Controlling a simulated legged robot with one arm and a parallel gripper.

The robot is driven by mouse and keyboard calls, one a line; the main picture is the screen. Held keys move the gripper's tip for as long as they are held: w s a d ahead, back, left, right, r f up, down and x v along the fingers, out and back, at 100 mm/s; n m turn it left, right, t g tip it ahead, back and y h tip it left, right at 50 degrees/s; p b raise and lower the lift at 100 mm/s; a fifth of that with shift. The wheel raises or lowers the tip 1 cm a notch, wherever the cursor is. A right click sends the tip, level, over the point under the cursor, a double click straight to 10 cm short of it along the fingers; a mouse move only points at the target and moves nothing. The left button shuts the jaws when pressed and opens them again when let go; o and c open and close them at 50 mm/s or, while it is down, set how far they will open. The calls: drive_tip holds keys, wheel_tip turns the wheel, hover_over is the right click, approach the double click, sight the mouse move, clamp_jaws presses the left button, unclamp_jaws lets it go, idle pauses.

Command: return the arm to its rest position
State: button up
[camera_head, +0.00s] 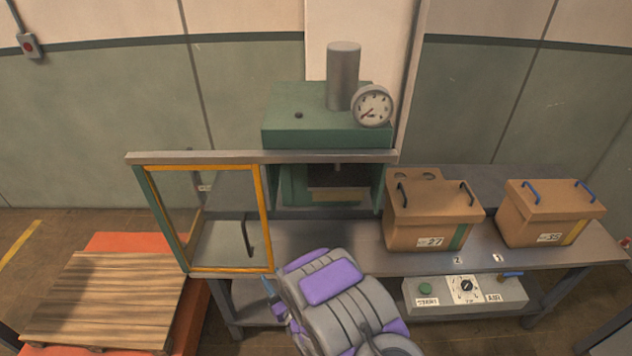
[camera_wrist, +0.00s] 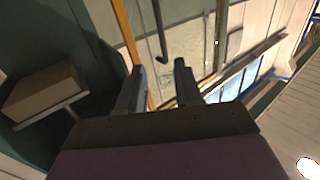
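My arm (camera_head: 335,295), grey with purple panels, reaches up from the bottom of the head view in front of the bench. My gripper (camera_wrist: 160,78) shows in the wrist view with its two dark fingers apart and nothing between them. The arm mostly hides it in the head view. The chamber door (camera_head: 265,225), clear with an orange-yellow seal, stands open to the left. Its dark handle (camera_head: 246,237) also shows in the wrist view (camera_wrist: 160,35), beyond the fingertips and apart from them.
The green vacuum chamber (camera_head: 290,130) with a gauge (camera_head: 372,105) stands behind the arm. A tan block (camera_wrist: 45,92) sits on a plate in the wrist view. Boxes 27 (camera_head: 430,220) and 35 (camera_head: 550,215) stand right on the bench; a control box (camera_head: 465,297) is below. A pallet (camera_head: 105,300) lies left.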

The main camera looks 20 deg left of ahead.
drive_tip(key=w+d+r+m+g+h+b, duration=0.1)
drive_tip(key=w+d+r+m+h, duration=0.25)
drive_tip(key=d, duration=0.55)
drive_tip(key=w+d+r+g+h, duration=0.1)
drive_tip(key=w+d+r+h, duration=0.2)
drive_tip(key=w+d+h, duration=0.4)
drive_tip(key=s+d+r+m+g+h, duration=0.1)
drive_tip(key=s+d+r+m+g, duration=0.15)
drive_tip(key=s+d, duration=0.45)
drive_tip(key=s+d+r+m+g+h+b, duration=0.1)
drive_tip(key=s+d+r+g, duration=0.15)
drive_tip(key=s+d, duration=0.35)
drive_tip(key=s+d+r+m+g+h, duration=0.1)
drive_tip(key=s+d+r+h, duration=0.1)
drive_tip(key=s+d+r, duration=0.35)
drive_tip(key=s+d+r+m+g, duration=0.1)
drive_tip(key=s+d+r+g, duration=0.1)
drive_tip(key=s, duration=0.8)
drive_tip(key=s+d+r+m+g, duration=0.1)
drive_tip(key=s+d+r+g, duration=0.1)
drive_tip(key=s, duration=0.9)
drive_tip(key=shift+s+d+r+g+y+b, duration=0.15)
drive_tip(key=shift+d+r+g+y+b, duration=0.2)
drive_tip(key=shift+d+g, duration=0.25)
